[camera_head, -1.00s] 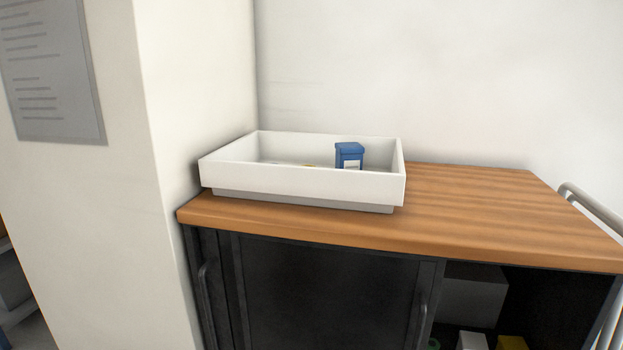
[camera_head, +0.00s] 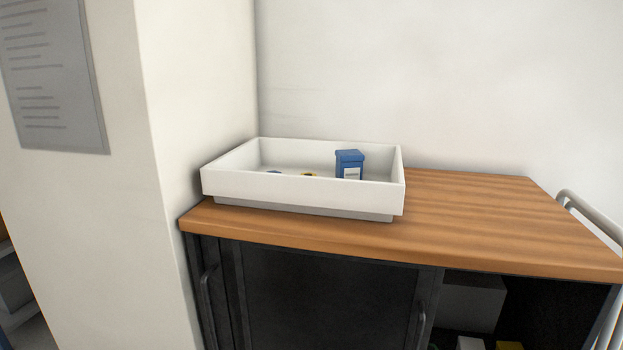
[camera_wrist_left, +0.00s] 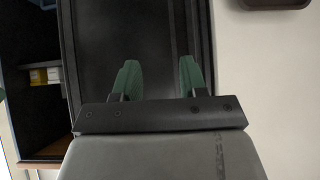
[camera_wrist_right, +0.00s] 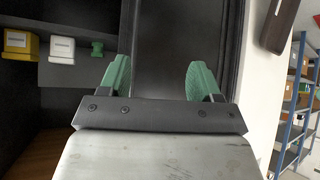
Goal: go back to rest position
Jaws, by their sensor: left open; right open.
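My left gripper (camera_wrist_left: 158,78) shows in the left wrist view with its two green fingers apart and nothing between them. My right gripper (camera_wrist_right: 157,80) shows in the right wrist view, also with its green fingers apart and empty. The dark cabinet door (camera_wrist_right: 180,45) lies beyond the fingers. Neither gripper is in the head view. In the head view a white tray (camera_head: 300,195) stands on the wooden cabinet top (camera_head: 480,215). A blue box (camera_head: 349,164) stands upright in the tray, and low blue and yellow items beside it are mostly hidden by the front wall.
The dark cabinet (camera_head: 320,300) has an open section at right with a grey box (camera_head: 472,303) and smaller boxes. A metal rail (camera_head: 592,215) runs along its right side. Blue shelving (camera_wrist_right: 300,105) shows in the right wrist view. The cabinet top right of the tray is clear.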

